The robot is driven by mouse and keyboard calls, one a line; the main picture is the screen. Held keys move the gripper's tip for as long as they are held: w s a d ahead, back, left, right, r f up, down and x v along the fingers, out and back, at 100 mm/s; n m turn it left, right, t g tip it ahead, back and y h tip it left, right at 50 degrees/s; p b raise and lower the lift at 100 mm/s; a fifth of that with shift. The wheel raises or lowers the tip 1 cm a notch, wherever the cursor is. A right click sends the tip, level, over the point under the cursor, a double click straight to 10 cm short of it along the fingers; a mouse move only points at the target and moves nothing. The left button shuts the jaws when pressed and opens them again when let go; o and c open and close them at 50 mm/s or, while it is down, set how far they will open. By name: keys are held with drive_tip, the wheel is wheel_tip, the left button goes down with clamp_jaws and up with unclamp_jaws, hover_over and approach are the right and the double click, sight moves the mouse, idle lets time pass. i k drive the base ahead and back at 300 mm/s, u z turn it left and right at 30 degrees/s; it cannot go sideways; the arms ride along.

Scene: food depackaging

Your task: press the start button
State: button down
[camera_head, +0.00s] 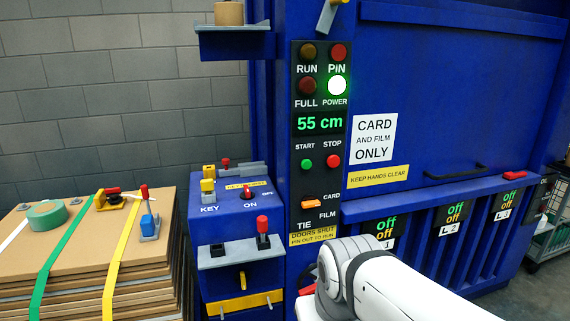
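The green round START button (306,164) sits on the dark control panel (320,225) of the blue machine, under its START label. The red STOP button (333,161) is just to its right. My white arm reaches in from the bottom right, below the panel and to the right. The arm's visible end is below the START button and clear of it. My gripper's fingers do not show. The START button is not covered by anything.
The panel display reads 55 cm and the POWER lamp (337,85) is lit. An orange CARD/FILM switch (310,204) is below. A key box (235,219) with a ledge stands left; stacked cardboard (80,250) lies further left. A shelf (232,42) juts out above.

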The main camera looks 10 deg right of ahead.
sight(305, 164)
drive_tip(key=i, duration=0.9)
drive_tip(key=u, duration=0.05)
